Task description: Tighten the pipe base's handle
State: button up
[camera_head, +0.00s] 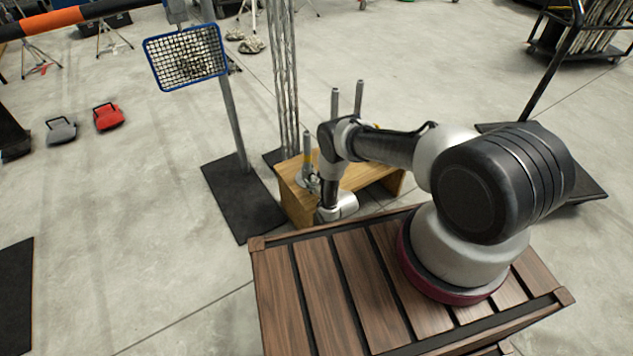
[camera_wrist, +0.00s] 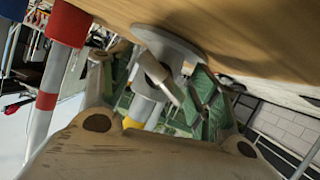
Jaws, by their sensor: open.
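The pipe base (camera_wrist: 165,42) is a grey round flange on the wooden table (camera_wrist: 235,25). The table is tilted across the top of the wrist view. A short grey handle (camera_wrist: 157,68) sticks out from the base toward the camera, with a thin bar at its end. My gripper (camera_wrist: 163,88) is open, with a green-padded finger on each side of the handle. I cannot tell whether either pad touches it. In the head view, the pipe base (camera_head: 307,180) stands at the table's left end with an upright pipe (camera_head: 307,146), and my gripper is beside it, mostly hidden.
Two more upright pipes (camera_head: 359,97) stand farther back on the table. A pipe with red bands (camera_wrist: 54,70) is at the left of the wrist view. A dark floor plate (camera_head: 238,195) bears a post with a blue-framed mesh panel (camera_head: 187,57). The floor at left is mostly open.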

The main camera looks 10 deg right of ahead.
jog(key=shift+c, duration=0.4)
jog(key=c, duration=0.7)
jog(key=shift+d+m+y, duration=0.2)
jog(key=shift+m+y, duration=0.3)
jog(key=shift+m, duration=0.2)
jog(key=shift+m+g+y, duration=0.3)
jog(key=shift+m+y, duration=0.3)
jog(key=shift+m, duration=0.2)
jog(key=shift+c, duration=0.3)
grip_shut()
jog(key=shift+o, duration=1.5)
grip_release()
jog(key=shift+f, duration=0.1)
jog(key=o, duration=0.5)
jog(key=shift+o, duration=0.2)
jog(key=shift+s, duration=0.1)
